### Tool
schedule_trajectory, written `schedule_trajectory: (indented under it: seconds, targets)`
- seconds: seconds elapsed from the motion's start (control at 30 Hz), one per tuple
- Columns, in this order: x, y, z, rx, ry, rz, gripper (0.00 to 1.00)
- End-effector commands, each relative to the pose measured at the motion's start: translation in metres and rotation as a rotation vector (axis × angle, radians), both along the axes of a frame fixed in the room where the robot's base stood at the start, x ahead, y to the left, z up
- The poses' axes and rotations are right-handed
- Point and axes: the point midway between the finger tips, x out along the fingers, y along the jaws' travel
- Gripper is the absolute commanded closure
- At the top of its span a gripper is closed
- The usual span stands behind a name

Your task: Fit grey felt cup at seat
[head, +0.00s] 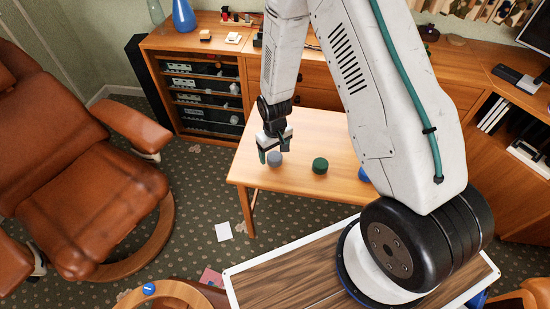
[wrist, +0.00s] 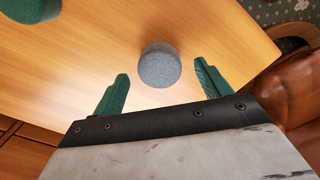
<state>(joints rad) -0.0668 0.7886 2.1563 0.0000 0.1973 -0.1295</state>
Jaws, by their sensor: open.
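The grey felt cup (head: 275,160) is a short round piece standing on the wooden table (head: 300,122), near its left end. In the wrist view the grey cup (wrist: 160,66) lies ahead, between the lines of the two green fingers. My gripper (head: 274,148) is open and empty, pointing down close above the cup. In the wrist view my gripper (wrist: 161,82) has a finger on each side, with clear gaps to the cup. Whether the fingertips reach down to its height is hard to tell. The brown leather armchair's seat (head: 90,205) is at the left.
A green round piece (head: 320,166) stands right of the cup; a blue one (head: 364,174) is partly hidden by my arm. A wooden cabinet (head: 195,45) stands behind. White paper (head: 223,231) lies on the carpet. A round wooden top with a blue object (head: 149,289) is at the bottom.

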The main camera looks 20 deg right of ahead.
Motion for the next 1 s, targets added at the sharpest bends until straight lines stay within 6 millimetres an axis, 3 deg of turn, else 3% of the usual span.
schedule_trajectory:
  seconds: [0.13,0.4,0.43,0.6,1.0]
  targets:
    - [0.000,0.000,-0.018,0.000,0.001,0.000,0.24]
    - [0.000,0.000,-0.022,0.000,-0.001,0.001,0.24]
    - [0.000,0.000,-0.022,0.000,-0.001,0.001,0.26]
    - [0.000,0.000,-0.022,0.000,-0.001,0.000,0.71]
    - [0.001,0.000,-0.018,0.000,-0.002,0.000,0.71]
